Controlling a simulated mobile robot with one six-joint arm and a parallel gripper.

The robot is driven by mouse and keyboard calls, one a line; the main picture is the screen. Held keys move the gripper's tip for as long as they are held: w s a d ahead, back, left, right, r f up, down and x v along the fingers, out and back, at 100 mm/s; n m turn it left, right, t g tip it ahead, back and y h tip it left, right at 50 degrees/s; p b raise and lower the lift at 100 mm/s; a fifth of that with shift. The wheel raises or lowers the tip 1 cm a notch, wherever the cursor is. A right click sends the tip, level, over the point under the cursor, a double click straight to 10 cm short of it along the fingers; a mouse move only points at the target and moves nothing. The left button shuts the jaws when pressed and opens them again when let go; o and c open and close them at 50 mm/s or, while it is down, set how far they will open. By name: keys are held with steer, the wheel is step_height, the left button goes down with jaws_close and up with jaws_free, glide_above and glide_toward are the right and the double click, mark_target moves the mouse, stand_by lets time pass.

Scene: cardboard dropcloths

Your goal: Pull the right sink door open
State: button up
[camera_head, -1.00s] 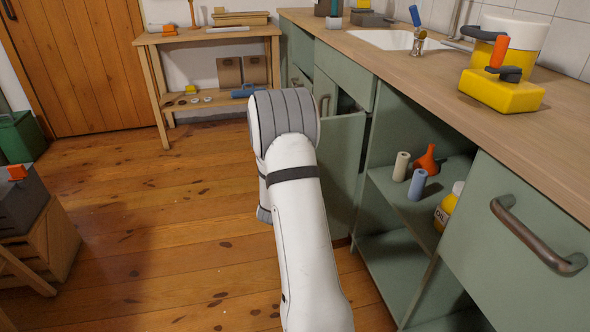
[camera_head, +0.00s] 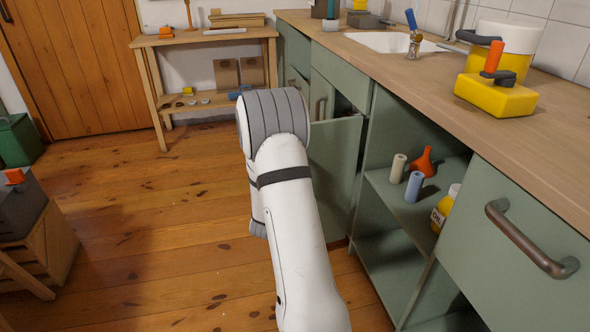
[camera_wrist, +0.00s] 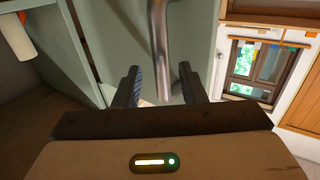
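The right sink door (camera_head: 335,165) is a green panel, standing partly open with a dark gap above its top edge. My arm hides its left part in the head view. In the wrist view the pale green door (camera_wrist: 198,35) fills the upper middle, and its metal bar handle (camera_wrist: 158,40) runs down between the two dark fingers of my gripper (camera_wrist: 160,88). The fingers are apart, with space showing on both sides of the bar. My gripper is hidden behind my arm in the head view.
An open green shelf (camera_head: 405,200) with a funnel, rolls and a yellow bottle stands right of the door. A drawer (camera_head: 520,250) with a bar handle is nearer. A wooden bench (camera_head: 205,38) stands at the back. The wooden floor (camera_head: 150,230) left of my arm is clear.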

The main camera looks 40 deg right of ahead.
steer(key=v, duration=0.4)
steer(key=shift+d+p, duration=0.1)
steer(key=shift+p, duration=0.25)
steer(key=s+a+r+n+y+p, duration=0.15)
steer(key=a+r+y+p, duration=0.25)
steer(key=a+r+p, duration=0.4)
steer(key=a+r+n+g+y+p, duration=0.15)
steer(key=a+r+y+p, duration=0.35)
steer(key=r, duration=0.5)
steer(key=s+a+r+n+t+y+p, duration=0.1)
steer(key=a+r+n+y+p, duration=0.2)
steer(key=a+r+p, duration=0.45)
steer(key=s+a+r+n+g+y+p, duration=0.1)
steer(key=s+a+r+n+g+p, duration=0.1)
steer(key=s+r+p, duration=0.5)
steer(key=s+a+r+n+g+y+p, duration=0.1)
steer(key=s+r+g+p, duration=0.5)
steer(key=s+r, duration=0.8)
steer(key=s+a+n+p, duration=0.1)
steer(key=s+a+p, duration=0.1)
steer(key=shift+a, duration=0.4)
